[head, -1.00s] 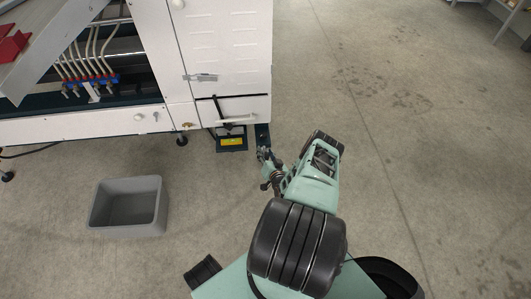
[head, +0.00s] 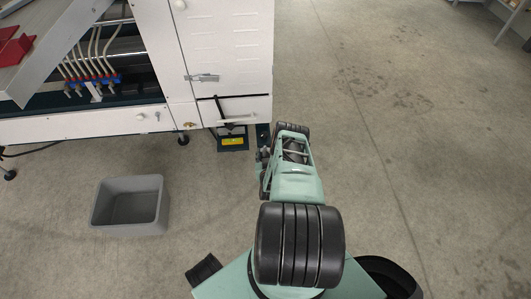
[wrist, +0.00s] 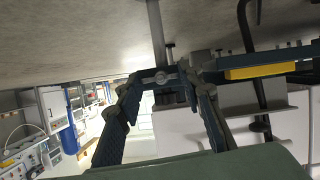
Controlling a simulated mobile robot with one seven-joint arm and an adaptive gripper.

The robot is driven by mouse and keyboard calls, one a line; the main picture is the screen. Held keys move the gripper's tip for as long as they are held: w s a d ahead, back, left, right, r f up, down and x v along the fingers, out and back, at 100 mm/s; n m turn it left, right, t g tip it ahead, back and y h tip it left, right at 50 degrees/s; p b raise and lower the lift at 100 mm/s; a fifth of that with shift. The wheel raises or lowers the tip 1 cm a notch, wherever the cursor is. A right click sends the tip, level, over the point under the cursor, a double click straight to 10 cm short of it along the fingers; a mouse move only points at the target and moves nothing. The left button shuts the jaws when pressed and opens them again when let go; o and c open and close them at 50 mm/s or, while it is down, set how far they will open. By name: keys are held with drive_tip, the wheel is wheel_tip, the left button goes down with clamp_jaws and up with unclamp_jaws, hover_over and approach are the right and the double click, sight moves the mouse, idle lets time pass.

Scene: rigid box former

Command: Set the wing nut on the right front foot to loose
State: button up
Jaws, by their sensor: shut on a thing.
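The wing nut (wrist: 162,77) is a small grey metal piece on the threaded stem (wrist: 155,28) of the machine's right front foot. My gripper (wrist: 161,80) has its two dark fingers on either side of the nut, with the tips closed on it. In the head view the foot area (head: 263,134) is at the machine's lower right corner. My arm covers most of the gripper there, and the nut cannot be made out. How far the nut is turned cannot be told.
A dark block with a yellow level (head: 232,141) and a black bent handle (head: 222,108) are just left of the foot. A grey bin (head: 130,205) stands on the floor at left. The floor to the right is clear.

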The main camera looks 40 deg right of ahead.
idle(0.4)
drive_tip(key=o, duration=1.2)
drive_tip(key=shift+c, duration=0.2)
wheel_tip(320, 180, up, 10)
